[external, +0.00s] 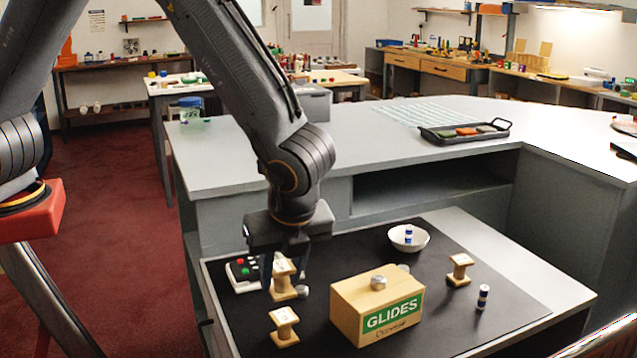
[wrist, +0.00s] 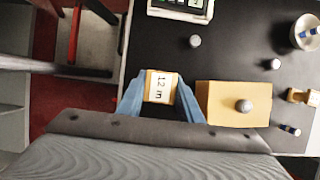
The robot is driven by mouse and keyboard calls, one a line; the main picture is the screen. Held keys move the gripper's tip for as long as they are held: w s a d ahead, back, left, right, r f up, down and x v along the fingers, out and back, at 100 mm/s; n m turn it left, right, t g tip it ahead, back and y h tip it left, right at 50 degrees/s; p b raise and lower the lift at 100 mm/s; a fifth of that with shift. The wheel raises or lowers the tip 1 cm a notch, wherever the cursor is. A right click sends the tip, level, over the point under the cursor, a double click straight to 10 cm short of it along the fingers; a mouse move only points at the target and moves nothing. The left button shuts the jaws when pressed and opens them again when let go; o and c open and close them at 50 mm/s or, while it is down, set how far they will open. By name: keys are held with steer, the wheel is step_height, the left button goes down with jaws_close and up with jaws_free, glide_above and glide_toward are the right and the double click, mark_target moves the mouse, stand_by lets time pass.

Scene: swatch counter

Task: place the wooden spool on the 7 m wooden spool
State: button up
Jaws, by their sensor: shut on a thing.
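My gripper (external: 285,281) is shut on a wooden spool (external: 284,268), between its two fingers. In the wrist view the held spool (wrist: 160,87) shows its pale top label, which appears to read 12 m, between the blue fingers. I cannot tell whether its base touches the mat. A second wooden spool (external: 284,327) stands upright in front of the gripper on the dark mat, its label too small to read. A third wooden spool (external: 460,270) stands right of the box; it also shows at the wrist view's right edge (wrist: 303,96). I cannot tell which is the 7 m spool.
A wooden GLIDES box (external: 376,309) with a grey knob on top stands right of my gripper. A keypad (external: 243,272) lies behind left, a grey knob (wrist: 195,41) nearby. A white bowl (external: 409,247) and a blue-and-white cylinder (external: 483,297) are to the right.

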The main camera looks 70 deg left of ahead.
mark_target(283, 297)
steer(key=shift+f+p, duration=0.5)
steer(key=shift+f, duration=1.85)
steer(key=shift+f, duration=0.15)
steer(key=o, duration=1)
steer(key=shift+o, duration=0.2)
